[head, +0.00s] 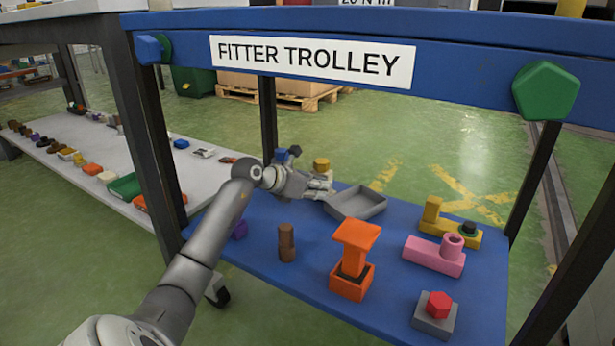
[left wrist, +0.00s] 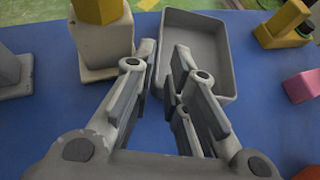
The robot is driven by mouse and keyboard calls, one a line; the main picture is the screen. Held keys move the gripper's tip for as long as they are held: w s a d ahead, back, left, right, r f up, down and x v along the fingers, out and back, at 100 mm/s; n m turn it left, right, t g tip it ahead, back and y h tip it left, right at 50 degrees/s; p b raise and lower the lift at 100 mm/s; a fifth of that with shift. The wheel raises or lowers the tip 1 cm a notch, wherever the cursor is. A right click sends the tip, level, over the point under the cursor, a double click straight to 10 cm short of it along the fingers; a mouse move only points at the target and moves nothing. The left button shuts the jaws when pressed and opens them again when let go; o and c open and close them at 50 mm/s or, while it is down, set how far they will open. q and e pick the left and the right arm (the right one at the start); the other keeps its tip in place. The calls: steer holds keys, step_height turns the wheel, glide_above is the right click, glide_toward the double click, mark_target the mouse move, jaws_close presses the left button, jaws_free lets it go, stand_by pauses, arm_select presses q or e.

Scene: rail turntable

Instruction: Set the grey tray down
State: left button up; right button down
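The grey tray (head: 372,210) is a shallow rectangular box, empty where I see inside. It looks level on the blue lower shelf of the fitter trolley, towards the back; any small gap beneath it cannot be told. My left gripper (head: 328,186) is at its left edge. In the left wrist view, the tray (left wrist: 222,82) lies ahead and the left gripper (left wrist: 165,45) has its fingers apart, one on each side of the tray's left wall. A narrow space shows between fingers and wall. The right finger hides part of the near wall. My right gripper is out of view.
Orange piece (head: 352,281), brown cylinder (head: 286,243), pink block (head: 436,257), yellow piece (head: 433,212) and red-topped grey block (head: 435,318) stand on the blue shelf (head: 395,290). Yellow-topped grey piece (left wrist: 100,45) stands left of the gripper. The trolley's labelled upper beam (head: 460,65) crosses above.

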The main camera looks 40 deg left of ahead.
arm_select(q)
steer(key=p+v, duration=0.1)
steer(key=v, duration=0.2)
steer(key=shift+s+r, duration=0.1)
steer(key=shift+r, duration=0.05)
steer(key=shift+s+r+p, duration=0.15)
steer(key=shift+s+p, duration=0.2)
steer(key=shift+p, duration=0.1)
steer(key=shift+s+a, duration=0.1)
